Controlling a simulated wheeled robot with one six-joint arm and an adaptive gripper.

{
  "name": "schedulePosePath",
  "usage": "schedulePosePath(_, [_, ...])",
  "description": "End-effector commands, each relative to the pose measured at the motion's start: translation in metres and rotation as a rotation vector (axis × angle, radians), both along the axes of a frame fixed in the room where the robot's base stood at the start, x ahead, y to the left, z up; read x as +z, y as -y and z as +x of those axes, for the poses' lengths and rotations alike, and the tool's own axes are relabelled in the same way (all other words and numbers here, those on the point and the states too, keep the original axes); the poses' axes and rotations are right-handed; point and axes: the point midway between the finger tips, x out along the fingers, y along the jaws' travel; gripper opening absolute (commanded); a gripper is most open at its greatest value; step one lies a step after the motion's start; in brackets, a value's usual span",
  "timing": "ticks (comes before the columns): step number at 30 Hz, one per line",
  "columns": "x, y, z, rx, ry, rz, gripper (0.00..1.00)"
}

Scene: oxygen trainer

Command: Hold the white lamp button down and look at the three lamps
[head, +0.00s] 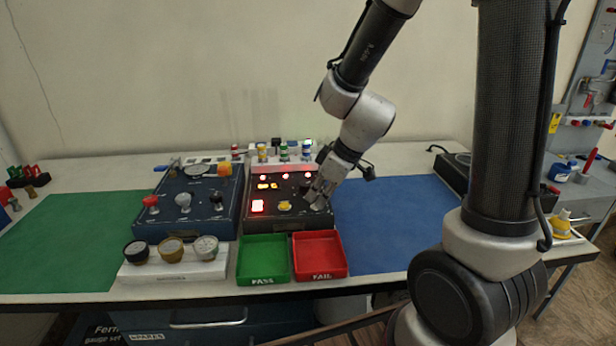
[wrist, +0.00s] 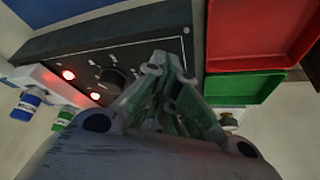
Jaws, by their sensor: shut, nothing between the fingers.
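The dark trainer panel (head: 270,222) stands mid-table with a row of three small lamps: the left (head: 263,177), middle (head: 285,177) and right (head: 308,175) all look lit red. In the wrist view two red lamps glow, a nearer one (wrist: 68,75) and another (wrist: 95,96); no third shows there. My gripper (head: 318,202) is shut and empty, pointing down at the panel's right front part. Its fingers (wrist: 168,62) overlap the panel in the wrist view. Contact cannot be told.
A blue gauge box (head: 180,215) is to the left. The blue mat (head: 395,220) is clear.

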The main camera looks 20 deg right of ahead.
Motion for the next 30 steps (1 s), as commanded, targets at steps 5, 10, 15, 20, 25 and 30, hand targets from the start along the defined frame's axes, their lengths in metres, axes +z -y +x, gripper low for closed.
schedulePosePath(5, [0.008,-0.001,0.000,0.001,0.003,0.001,0.00])
schedulePosePath(10, [0.023,0.000,0.000,0.001,0.003,0.000,0.00])
schedulePosePath(15, [0.038,0.000,0.001,0.001,0.003,0.001,0.00])
schedulePosePath(20, [0.052,0.000,0.000,0.000,0.002,0.001,0.00])
schedulePosePath(25, [0.065,0.000,0.000,0.001,0.003,0.000,0.00])
schedulePosePath(30, [0.070,0.000,0.000,0.000,0.000,0.000,0.00])
